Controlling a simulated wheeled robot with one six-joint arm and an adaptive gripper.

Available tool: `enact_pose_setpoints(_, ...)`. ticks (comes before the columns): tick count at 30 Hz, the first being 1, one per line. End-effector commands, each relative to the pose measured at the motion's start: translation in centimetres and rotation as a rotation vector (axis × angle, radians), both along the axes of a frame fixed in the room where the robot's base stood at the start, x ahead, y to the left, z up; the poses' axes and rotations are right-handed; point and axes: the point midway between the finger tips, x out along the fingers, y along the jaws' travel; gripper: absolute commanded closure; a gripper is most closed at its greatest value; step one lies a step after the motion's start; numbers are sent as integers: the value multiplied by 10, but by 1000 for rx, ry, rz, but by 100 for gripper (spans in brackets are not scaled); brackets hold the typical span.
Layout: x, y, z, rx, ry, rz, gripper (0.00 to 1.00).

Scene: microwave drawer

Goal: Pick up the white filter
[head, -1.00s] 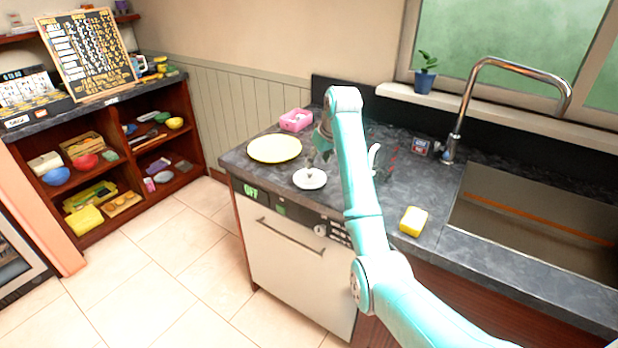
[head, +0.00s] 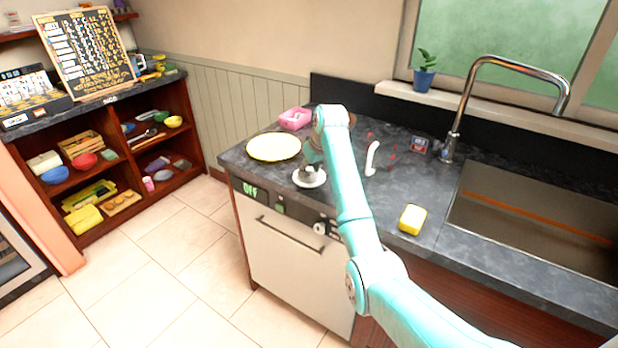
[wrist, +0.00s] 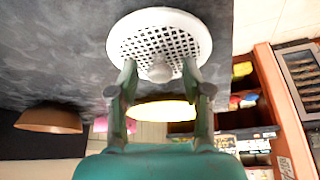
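The white filter (head: 316,184) is a small round disc lying on the dark countertop near its front edge. In the wrist view the filter (wrist: 122,45) shows its perforated middle and a small knob standing up from the centre. My gripper (wrist: 160,70) is open, with its two fingertips spread over the filter, one on each side of the knob. I cannot tell whether the fingertips touch the filter. In the head view my gripper (head: 310,172) is right above the filter and hides part of it.
A yellow plate (head: 273,147) lies to the left of the filter, with a pink container (head: 295,118) behind it. A white hooked object (head: 372,158) stands to the right. A brown bowl (wrist: 48,120) shows in the wrist view.

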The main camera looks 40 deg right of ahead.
Motion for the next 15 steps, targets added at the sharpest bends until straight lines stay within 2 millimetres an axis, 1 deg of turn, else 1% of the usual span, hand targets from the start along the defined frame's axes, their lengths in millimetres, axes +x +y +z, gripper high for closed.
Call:
enact_pose_setpoints(1,0,0,0,0,0,0,70)
enact_pose_setpoints(2,0,0,0,0,0,0,77)
enact_pose_setpoints(3,0,0,0,0,0,0,87)
enact_pose_setpoints(4,0,0,0,0,0,0,95)
enact_pose_setpoints(5,0,0,0,0,0,0,100)
enact_pose_setpoints(15,0,0,3,0,0,0,100)
